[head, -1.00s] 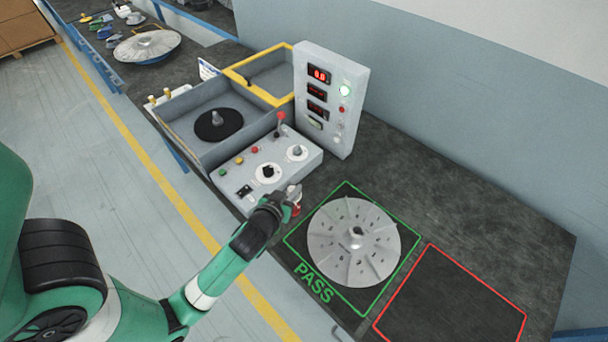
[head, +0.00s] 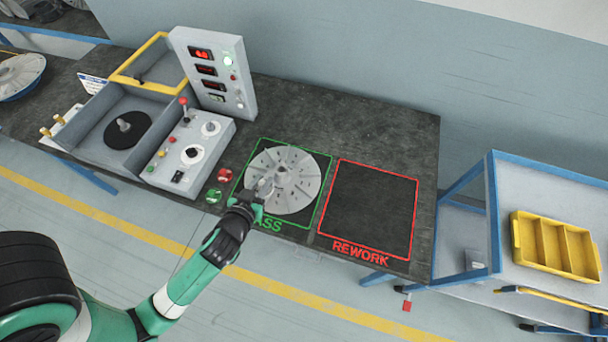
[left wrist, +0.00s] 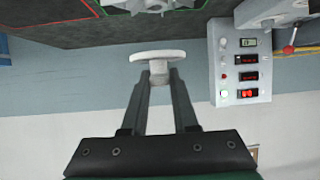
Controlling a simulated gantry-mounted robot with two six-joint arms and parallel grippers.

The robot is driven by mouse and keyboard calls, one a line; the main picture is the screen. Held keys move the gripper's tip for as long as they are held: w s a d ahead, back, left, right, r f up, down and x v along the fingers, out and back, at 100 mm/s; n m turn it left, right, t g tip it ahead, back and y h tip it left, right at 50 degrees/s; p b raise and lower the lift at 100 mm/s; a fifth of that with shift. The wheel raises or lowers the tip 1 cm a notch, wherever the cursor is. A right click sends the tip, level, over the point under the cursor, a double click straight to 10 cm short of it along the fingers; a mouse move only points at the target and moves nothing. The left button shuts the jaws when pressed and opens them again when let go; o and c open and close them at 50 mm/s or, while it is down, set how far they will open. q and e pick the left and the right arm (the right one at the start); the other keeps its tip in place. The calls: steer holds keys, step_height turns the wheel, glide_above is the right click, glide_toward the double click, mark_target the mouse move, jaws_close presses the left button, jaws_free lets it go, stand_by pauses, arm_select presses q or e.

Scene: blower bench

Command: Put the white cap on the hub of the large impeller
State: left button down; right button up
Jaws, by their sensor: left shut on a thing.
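The large impeller (head: 298,190), a pale grey finned disc with a raised hub (head: 283,172), lies flat in the green PASS square. Part of it shows upside down along the top of the left wrist view (left wrist: 150,5). My left gripper (head: 262,190) is over the near left part of the impeller, short of the hub. In the left wrist view, its fingers (left wrist: 158,78) are shut on the white cap (left wrist: 157,56), which has a round flat top. The cap is off the hub, with a gap between it and the impeller. My right gripper is out of view.
A red cap (head: 225,174) and a green cap (head: 213,195) lie left of the PASS square. The control box (head: 190,150) and display panel (head: 212,70) stand farther left. The REWORK square (head: 370,205) is empty. A yellow tray (head: 555,265) sits on the right cart.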

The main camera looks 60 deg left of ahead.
arm_select(q)
steer(key=shift+d+r, duration=0.5)
steer(key=shift+r, duration=0.15)
steer(key=shift+a+r+p, duration=0.1)
steer(key=shift+p, duration=0.25)
steer(key=shift+a, duration=0.15)
steer(key=shift+w+a, duration=0.1)
steer(key=x, duration=0.9)
steer(key=b, duration=0.3)
glide_above(282, 174)
steer(key=a, duration=0.2)
step_height(282, 174, down, 6)
steer(key=shift+w+d+f+b, duration=0.1)
steer(key=shift+w+f+b, duration=0.1)
steer(key=shift+f+b, duration=0.45)
steer(key=shift+w+f+b, duration=0.2)
steer(key=shift+f, duration=0.75)
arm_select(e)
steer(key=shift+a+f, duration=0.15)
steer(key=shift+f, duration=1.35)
